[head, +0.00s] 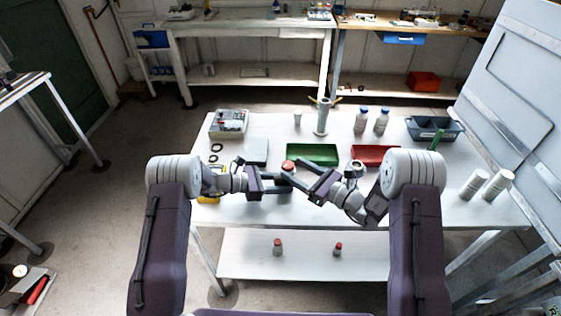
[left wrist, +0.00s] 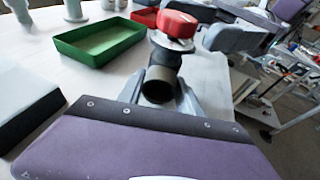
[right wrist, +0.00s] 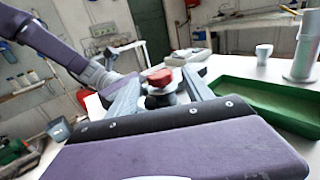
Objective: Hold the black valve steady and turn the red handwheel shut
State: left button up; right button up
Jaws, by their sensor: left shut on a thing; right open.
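The black valve (left wrist: 160,80) is upright, with its open round end facing the left wrist camera. My left gripper (head: 279,186) is shut on the valve's body, low down, its fingers on both sides in the left wrist view. The red handwheel (head: 288,166) sits on top of the valve; it also shows in the left wrist view (left wrist: 177,24) and the right wrist view (right wrist: 160,77). My right gripper (head: 301,170) is open, its fingertips near the handwheel. In the right wrist view the handwheel appears between the two fingers; contact cannot be told.
A green tray (head: 312,147) lies just behind the valve, and a red tray (head: 374,147) to its right. A grey cylinder on a base (head: 322,118), white bottles (head: 381,121) and a blue-grey bin (head: 434,136) stand farther back.

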aim_at(285, 161)
jog(key=x, duration=0.6)
jog(key=shift+w+a, duration=0.15)
jog(key=shift+a, duration=0.05)
jog(key=shift+c, duration=0.3)
grip_shut()
jog(key=m+t+h, duration=0.3)
jog(key=d+m+t+h, duration=0.1)
jog(key=h, duration=0.1)
jog(key=shift+w+m+t, duration=0.3)
jog(key=shift+w+t, duration=0.1)
jog(key=shift+o, duration=0.3)
grip_release()
